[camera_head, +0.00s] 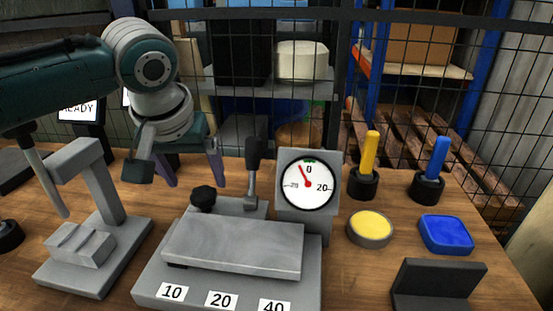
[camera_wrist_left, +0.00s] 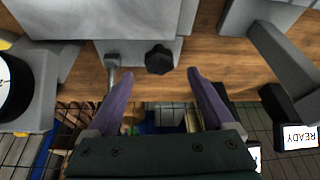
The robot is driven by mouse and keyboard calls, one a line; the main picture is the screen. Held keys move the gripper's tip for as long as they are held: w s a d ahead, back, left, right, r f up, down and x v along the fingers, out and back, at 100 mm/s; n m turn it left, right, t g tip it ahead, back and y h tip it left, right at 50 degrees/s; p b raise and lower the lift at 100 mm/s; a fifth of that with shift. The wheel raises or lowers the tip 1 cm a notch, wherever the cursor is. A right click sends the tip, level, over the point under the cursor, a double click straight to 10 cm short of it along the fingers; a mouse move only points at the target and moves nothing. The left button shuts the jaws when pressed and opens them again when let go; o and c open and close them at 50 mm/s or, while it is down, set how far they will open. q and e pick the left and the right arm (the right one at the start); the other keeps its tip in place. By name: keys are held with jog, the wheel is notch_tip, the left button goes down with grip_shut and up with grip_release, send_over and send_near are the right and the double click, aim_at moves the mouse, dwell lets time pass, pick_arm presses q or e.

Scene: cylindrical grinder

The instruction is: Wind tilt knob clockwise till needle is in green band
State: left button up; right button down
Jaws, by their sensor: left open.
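The black lobed tilt knob (camera_head: 203,197) sits at the back left of the grey tilting table (camera_head: 235,246). The white dial (camera_head: 308,182) has a red needle pointing up and left, between -20 and 0, left of the small green band at the top. My left gripper (camera_head: 192,183) points down behind the knob, open and empty. In the left wrist view, the knob (camera_wrist_left: 159,59) lies just beyond the two purple fingertips (camera_wrist_left: 160,74), roughly centred between them and not gripped. My right gripper is out of view.
A black-handled lever (camera_head: 253,165) stands just right of the knob. A grey stand (camera_head: 95,200) is at left. Yellow and blue handles (camera_head: 370,152), a yellow button (camera_head: 370,228) and a blue tray (camera_head: 446,233) are at right. A wire mesh fence closes the back.

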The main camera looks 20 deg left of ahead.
aim_at(203, 192)
pick_arm(q)
jog(key=b+x, duration=0.1)
jog(key=x, duration=0.3)
jog(key=shift+w+f, duration=0.15)
jog(key=shift+f, duration=0.1)
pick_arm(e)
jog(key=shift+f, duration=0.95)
pick_arm(q)
jog(key=shift+c, duration=0.2)
